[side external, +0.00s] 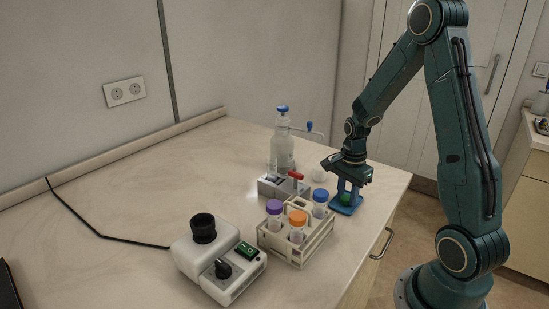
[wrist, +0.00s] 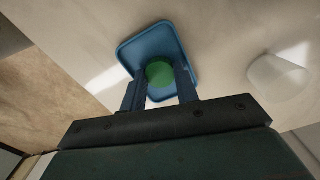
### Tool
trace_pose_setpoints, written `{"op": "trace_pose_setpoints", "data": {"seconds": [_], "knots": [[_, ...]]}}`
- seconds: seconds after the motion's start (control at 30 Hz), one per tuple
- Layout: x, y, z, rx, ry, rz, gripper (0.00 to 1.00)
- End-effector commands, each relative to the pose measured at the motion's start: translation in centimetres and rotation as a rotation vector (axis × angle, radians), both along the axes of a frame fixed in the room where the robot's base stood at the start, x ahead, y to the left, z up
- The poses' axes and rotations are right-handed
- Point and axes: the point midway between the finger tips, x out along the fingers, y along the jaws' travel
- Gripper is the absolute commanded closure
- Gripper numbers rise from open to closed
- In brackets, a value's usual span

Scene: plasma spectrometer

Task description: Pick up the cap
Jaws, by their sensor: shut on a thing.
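The green cap (wrist: 159,74) lies over the blue square tray (wrist: 132,47) in the wrist view, between the two fingers. My gripper (wrist: 159,82) is shut on the cap, with one finger on each side of it. In the side external view, my gripper (side external: 347,191) points down over the blue tray (side external: 345,209) near the table's right edge. The cap (side external: 345,197) shows there as a small green patch between the fingers. I cannot tell whether the cap still touches the tray.
A grey device with a red lever (side external: 296,175) and a clear bottle (side external: 282,150) stand behind. A white device (side external: 219,262) stands at the front. The table's left side is mostly clear.

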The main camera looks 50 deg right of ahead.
Motion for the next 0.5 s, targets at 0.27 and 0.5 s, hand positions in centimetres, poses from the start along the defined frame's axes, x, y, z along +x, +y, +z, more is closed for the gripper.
{"op": "trace_pose_setpoints", "data": {"seconds": [0.27,0.5], "knots": [[0.1,0.0,1.5,-0.002,-0.003,0.000,0.90],[0.1,-0.1,4.8,-0.003,-0.005,0.000,0.90]]}}
